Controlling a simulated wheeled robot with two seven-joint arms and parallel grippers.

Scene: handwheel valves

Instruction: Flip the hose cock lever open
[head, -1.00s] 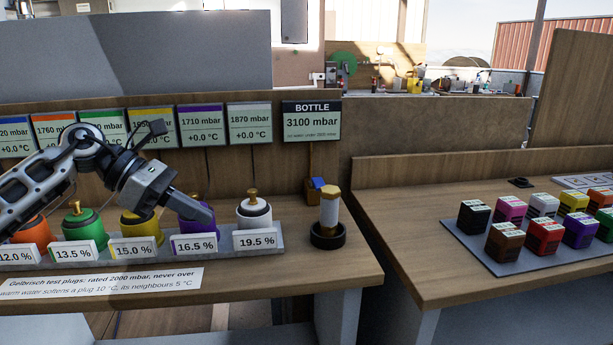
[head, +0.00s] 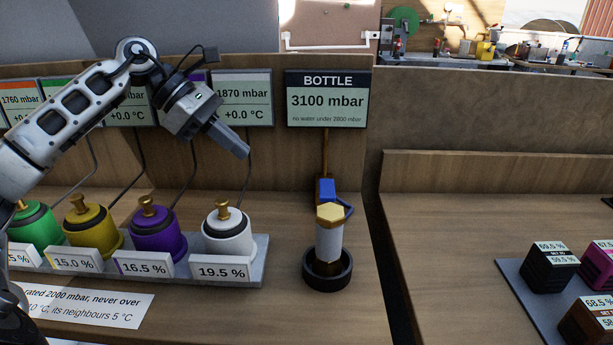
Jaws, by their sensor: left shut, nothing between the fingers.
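The hose cock lever, a small blue part (head: 327,188), sits on a brass pipe below the bottle display, just behind a white bottle with a brass cap (head: 329,240). A thin blue piece reaches from it to the right; the cap hides its lower part, so I cannot tell the lever's exact angle. My left gripper (head: 240,151) is shut and empty. It appears above the white plug, up and left of the blue lever and apart from it. My right gripper is out of view.
The bottle stands in a black ring (head: 327,278). Plugs in several colours stand on a grey rail (head: 262,262) to the left. The bottle display (head: 326,99) reads 3100 mbar. Dark and coloured blocks sit on a mat (head: 511,272) at right. Bare bench lies around the bottle.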

